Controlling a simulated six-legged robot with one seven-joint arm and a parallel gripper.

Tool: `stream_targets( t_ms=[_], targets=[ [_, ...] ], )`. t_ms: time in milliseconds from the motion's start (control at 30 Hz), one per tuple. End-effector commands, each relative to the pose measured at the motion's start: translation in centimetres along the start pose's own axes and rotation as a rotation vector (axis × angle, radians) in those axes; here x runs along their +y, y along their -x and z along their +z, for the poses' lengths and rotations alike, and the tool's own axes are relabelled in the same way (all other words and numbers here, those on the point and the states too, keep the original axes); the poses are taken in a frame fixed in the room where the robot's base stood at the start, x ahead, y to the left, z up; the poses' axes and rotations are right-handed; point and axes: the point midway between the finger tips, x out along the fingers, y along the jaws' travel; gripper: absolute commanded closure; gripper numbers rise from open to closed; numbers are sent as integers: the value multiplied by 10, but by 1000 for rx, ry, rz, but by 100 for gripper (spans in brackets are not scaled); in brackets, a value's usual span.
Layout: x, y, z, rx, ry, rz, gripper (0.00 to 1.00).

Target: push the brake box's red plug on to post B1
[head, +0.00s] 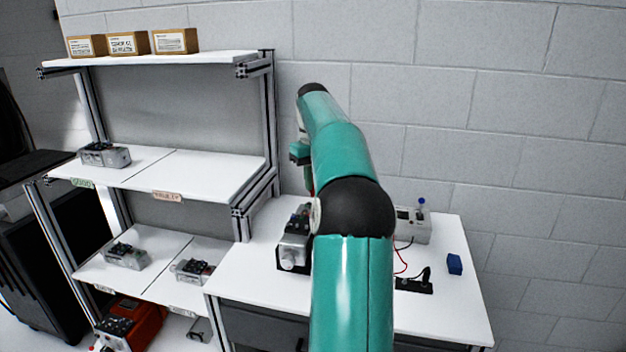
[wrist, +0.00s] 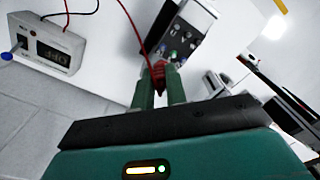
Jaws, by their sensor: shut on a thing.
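My gripper (wrist: 160,82) is shut on the red plug (wrist: 158,71), which sits between its green fingers in the wrist view. A red lead (wrist: 133,24) runs up from the plug. Just beyond the fingertips is the grey servo unit (wrist: 199,22), with several small coloured posts on its dark face. I cannot read which post is B1, nor tell whether the plug touches one. In the head view the servo unit (head: 293,246) and brake box (head: 414,228) stand on the table; my arm mostly hides the gripper.
A shelf rack (head: 215,172) with similar servo units stands at the left. A block wall (head: 480,120) is behind. The table's front right is clear.

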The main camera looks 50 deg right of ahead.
Motion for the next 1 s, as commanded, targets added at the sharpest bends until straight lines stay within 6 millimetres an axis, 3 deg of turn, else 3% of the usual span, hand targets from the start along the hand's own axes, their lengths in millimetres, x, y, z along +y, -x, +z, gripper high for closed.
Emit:
stream_targets(
  t_ms=[267,1000],
  targets=[
    [1,-4,4,-1,1,-1,100],
    [1,-49,1,0,3,-1,100]
  ],
)
